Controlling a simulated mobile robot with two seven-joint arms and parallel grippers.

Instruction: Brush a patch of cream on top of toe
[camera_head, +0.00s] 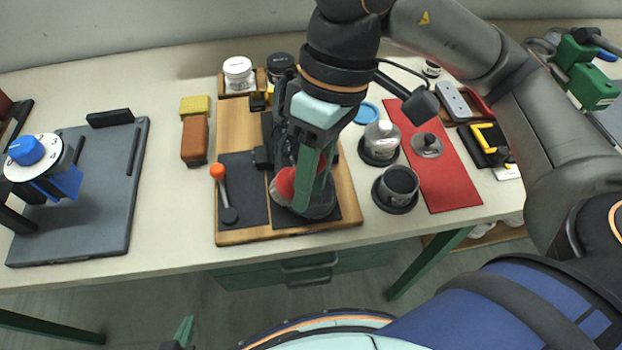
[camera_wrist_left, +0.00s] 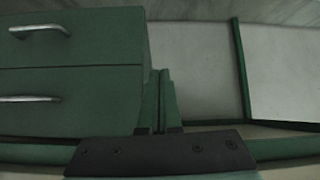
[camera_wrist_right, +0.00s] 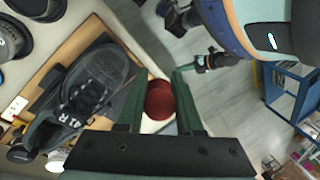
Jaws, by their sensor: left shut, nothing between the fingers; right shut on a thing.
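My right gripper (camera_head: 303,200) is above the near part of the board, shut on a red round-ended tool (camera_head: 285,184), possibly the brush. In the right wrist view the tool (camera_wrist_right: 159,100) sits between the fingers; its working end is hidden. The black shoe (camera_wrist_right: 88,92), labelled 41 R, lies on the board beside the fingers. In the head view my gripper covers most of the shoe (camera_head: 322,211). I cannot tell whether the tool touches it, and no cream patch is clearly seen. My left gripper (camera_wrist_left: 160,100) is shut and empty, below the tabletop facing green drawers.
A white-lidded jar (camera_head: 238,71) stands at the back. An orange-knobbed tool (camera_head: 220,180) lies on the board's left mat.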

